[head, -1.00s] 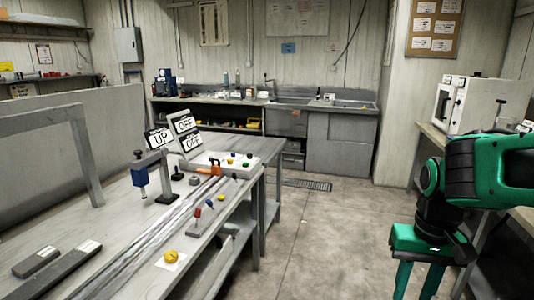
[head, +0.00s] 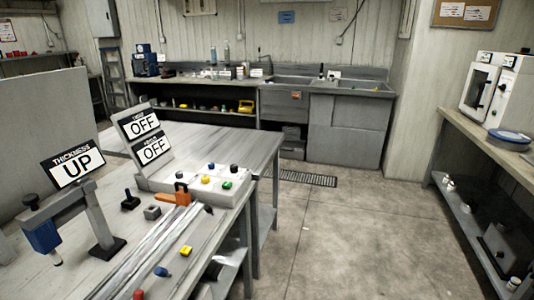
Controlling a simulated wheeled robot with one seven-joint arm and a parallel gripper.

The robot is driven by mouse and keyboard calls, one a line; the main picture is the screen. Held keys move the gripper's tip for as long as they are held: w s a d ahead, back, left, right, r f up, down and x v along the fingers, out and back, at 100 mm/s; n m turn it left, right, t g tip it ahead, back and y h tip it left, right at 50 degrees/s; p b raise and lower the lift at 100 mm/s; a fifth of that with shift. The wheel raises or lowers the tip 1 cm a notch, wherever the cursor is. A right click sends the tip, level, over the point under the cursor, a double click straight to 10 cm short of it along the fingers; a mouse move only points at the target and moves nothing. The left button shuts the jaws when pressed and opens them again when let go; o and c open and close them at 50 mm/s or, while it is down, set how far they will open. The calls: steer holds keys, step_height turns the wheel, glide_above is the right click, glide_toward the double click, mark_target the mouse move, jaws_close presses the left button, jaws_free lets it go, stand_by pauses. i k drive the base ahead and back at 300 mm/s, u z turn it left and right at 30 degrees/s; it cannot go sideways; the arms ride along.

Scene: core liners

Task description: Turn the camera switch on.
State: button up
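A pale control box (head: 243,185) stands on the left bench, with several coloured knobs or buttons on top, including yellow, green and black ones. Behind it stand two stacked signs, an upper OFF sign (head: 141,125) and a lower OFF sign (head: 154,149). Their small headings are too blurred to read surely, and I cannot tell which control is the camera switch. An orange-handled item (head: 178,196) lies at the box's near edge. My gripper is not in the head view.
A THICKNESS UP sign (head: 76,164) stands behind a blue-and-grey stand (head: 42,236) on the bench. A metal rail (head: 150,252) runs along the bench. Clear floor (head: 345,235) lies right of it. A right-hand bench (head: 495,150) holds a white oven-like unit (head: 488,88).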

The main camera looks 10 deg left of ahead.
mark_target(234, 168)
steer(key=u, duration=0.15)
steer(key=i, duration=1.2)
steer(key=u, duration=0.7)
steer(key=i, duration=0.6)
steer(key=u, duration=0.4)
